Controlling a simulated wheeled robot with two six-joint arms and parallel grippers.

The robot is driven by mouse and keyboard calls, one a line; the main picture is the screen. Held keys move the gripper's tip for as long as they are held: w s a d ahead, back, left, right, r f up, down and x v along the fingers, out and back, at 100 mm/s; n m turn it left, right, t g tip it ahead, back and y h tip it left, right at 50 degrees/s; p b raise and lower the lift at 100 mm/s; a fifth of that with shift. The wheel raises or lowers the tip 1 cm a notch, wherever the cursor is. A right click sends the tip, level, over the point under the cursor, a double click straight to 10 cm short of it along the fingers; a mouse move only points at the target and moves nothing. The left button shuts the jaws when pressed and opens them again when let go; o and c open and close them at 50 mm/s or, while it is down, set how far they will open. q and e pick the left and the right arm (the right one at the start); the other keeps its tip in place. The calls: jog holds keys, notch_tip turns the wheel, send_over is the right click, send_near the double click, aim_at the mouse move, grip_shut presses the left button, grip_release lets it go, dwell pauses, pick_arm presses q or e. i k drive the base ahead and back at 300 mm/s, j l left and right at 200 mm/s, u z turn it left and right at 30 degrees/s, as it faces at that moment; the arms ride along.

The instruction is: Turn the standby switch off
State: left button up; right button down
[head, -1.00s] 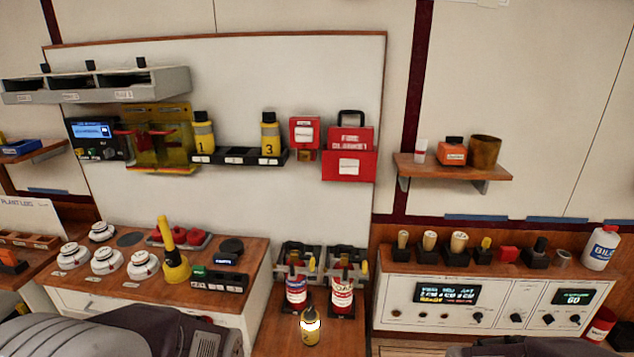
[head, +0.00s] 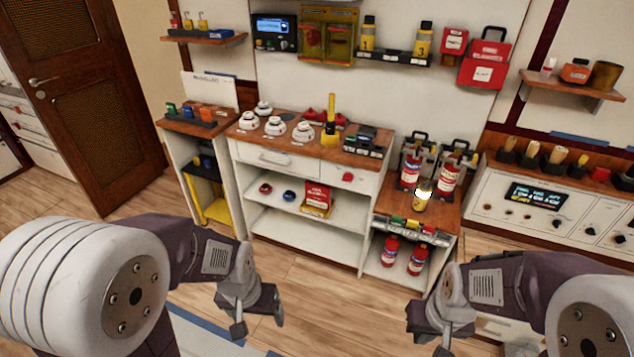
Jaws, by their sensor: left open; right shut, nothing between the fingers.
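No switch is readable as the standby switch at this size. A white control panel (head: 487,215) at the right has a lit display (head: 538,196) and several small dark knobs; its right part is cut off by the picture edge. A wall unit (head: 274,32) with a blue screen hangs at the upper left of the white board. My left gripper (head: 258,324) is open and empty, over the floor in front of the shelves. My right gripper (head: 440,343) is shut and empty at the lower right, partly cut off at the bottom. Both are well away from the panels.
A wooden-topped white shelf unit (head: 262,217) carries detectors and a yellow-handled tool (head: 330,122). A lower stand (head: 381,207) holds red-and-white bottles and a lit yellow lamp (head: 422,195). A brown door (head: 86,110) is at the left. The wooden floor (head: 305,285) between my arms is clear.

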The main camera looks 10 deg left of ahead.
aim_at(347, 177)
jog(key=i+j, duration=0.95)
